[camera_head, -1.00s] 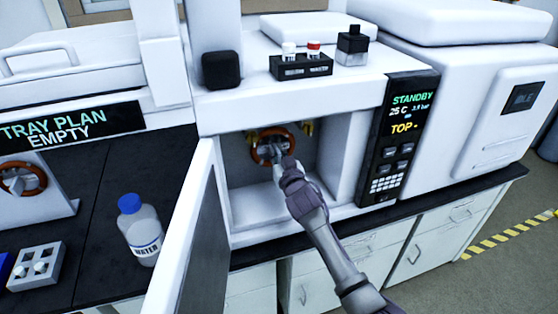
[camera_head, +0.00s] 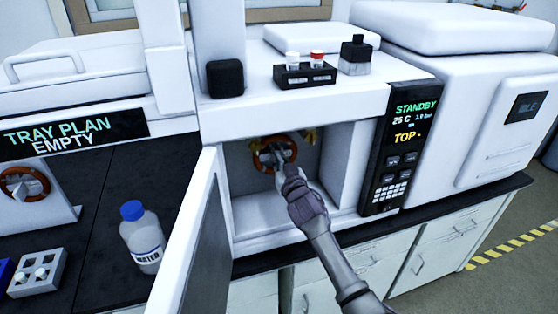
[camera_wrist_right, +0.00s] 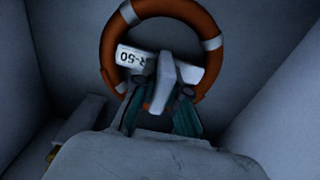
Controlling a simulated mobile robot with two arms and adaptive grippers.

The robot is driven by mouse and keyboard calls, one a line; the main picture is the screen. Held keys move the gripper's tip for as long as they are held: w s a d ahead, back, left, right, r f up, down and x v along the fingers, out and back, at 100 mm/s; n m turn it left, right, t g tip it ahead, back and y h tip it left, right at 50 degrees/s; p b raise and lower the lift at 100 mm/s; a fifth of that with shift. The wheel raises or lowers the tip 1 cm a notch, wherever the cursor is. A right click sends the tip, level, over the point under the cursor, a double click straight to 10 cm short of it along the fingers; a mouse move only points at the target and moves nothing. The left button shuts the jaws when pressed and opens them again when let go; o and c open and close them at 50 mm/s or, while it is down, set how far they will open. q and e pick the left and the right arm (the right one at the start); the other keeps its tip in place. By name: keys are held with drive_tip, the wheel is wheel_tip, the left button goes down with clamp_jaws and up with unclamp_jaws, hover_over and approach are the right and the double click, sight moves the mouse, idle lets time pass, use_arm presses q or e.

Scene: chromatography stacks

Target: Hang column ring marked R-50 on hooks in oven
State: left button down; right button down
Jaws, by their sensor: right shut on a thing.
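The orange column ring (camera_head: 262,158) is inside the open oven (camera_head: 340,165), upright in front of the back wall. In the right wrist view, the ring (camera_wrist_right: 108,45) has silver bands and a white tag (camera_wrist_right: 134,58) reading R-50, upside down. My left gripper is out of view.
The oven door (camera_head: 190,240) stands open at the left of the opening. A second orange ring (camera_head: 38,188) is on a white stand at far left. A water bottle (camera_head: 142,238) and a vial block (camera_head: 38,270) stand on the dark bench. A vial rack (camera_head: 305,76) sits on top of the oven.

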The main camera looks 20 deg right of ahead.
drive_tip(key=shift+f+b, duration=0.5)
drive_tip(key=shift+f, duration=0.2)
drive_tip(key=c, duration=1.1)
unclamp_jaws()
drive_tip(key=shift+c, duration=0.2)
drive_tip(key=shift+s+r+p, duration=0.15)
drive_tip(key=shift+s+p, duration=0.9)
drive_tip(key=shift+s, duration=0.2)
drive_tip(key=s+p, duration=0.4)
drive_tip(key=s, duration=0.3)
drive_tip(key=shift+s+d, duration=0.2)
drive_tip(key=shift+s, duration=0.05)
